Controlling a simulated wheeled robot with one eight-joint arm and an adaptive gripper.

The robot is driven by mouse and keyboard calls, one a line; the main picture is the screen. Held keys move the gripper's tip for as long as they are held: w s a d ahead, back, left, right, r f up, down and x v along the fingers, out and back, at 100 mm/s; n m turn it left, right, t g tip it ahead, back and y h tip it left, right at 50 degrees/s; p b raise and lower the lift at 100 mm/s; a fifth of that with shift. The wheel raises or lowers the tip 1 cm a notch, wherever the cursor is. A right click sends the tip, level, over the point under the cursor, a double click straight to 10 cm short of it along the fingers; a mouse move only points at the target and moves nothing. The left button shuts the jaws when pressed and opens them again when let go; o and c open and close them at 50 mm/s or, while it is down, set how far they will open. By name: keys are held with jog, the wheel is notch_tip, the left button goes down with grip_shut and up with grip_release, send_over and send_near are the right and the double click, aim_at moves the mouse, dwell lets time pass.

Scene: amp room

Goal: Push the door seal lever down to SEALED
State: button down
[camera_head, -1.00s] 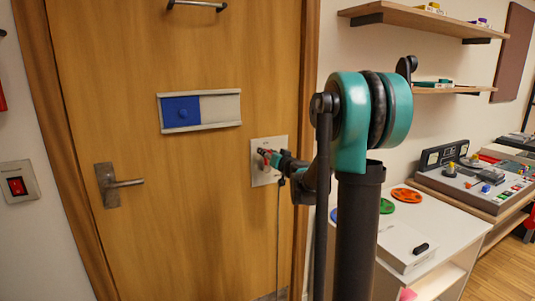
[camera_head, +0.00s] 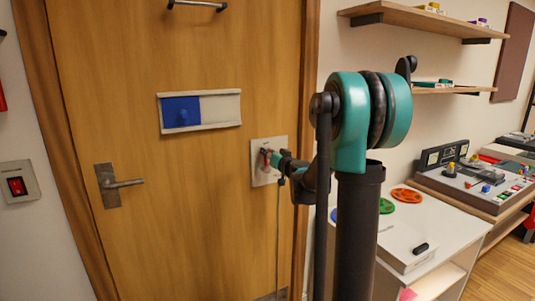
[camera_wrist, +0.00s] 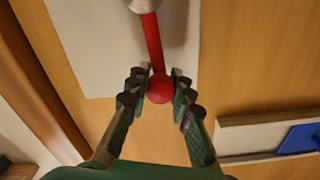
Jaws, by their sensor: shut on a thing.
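The door seal lever is a red bar with a round red knob (camera_wrist: 159,88). It is mounted on a pale plate (camera_head: 258,178) on the wooden door. In the wrist view the bar (camera_wrist: 152,42) runs from a grey metal pivot (camera_wrist: 144,4) at the top down to the knob. My gripper (camera_wrist: 159,74) is shut on the knob, with one dark finger on each side of it. In the head view my gripper (camera_head: 271,158) is at the plate and largely covers the lever. The plate's lettering is too small to read.
The door carries a blue slider panel (camera_head: 215,108), a metal handle (camera_head: 122,184) and a bar at the top (camera_head: 197,4). A red switch (camera_head: 17,186) is on the left wall. A white table (camera_head: 440,228) and a control console (camera_head: 477,182) stand at the right.

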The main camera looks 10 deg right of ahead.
jog(key=shift+d, duration=0.1)
jog(key=d+m, duration=0.2)
jog(key=m, duration=0.1)
jog(key=w+d+f+m, duration=0.1)
jog(key=d+m, duration=0.1)
jog(key=m, duration=0.1)
jog(key=w+d+f+m, duration=0.1)
jog(key=m, duration=0.2)
jog(key=shift+d, duration=0.4)
notch_tip(320, 180, down, 6)
jog(key=d+m, duration=0.2)
jog(key=m, duration=0.7)
jog(key=shift+w+d, duration=0.35)
jog(key=shift+w, duration=0.05)
jog(key=c, duration=1.3)
grip_release()
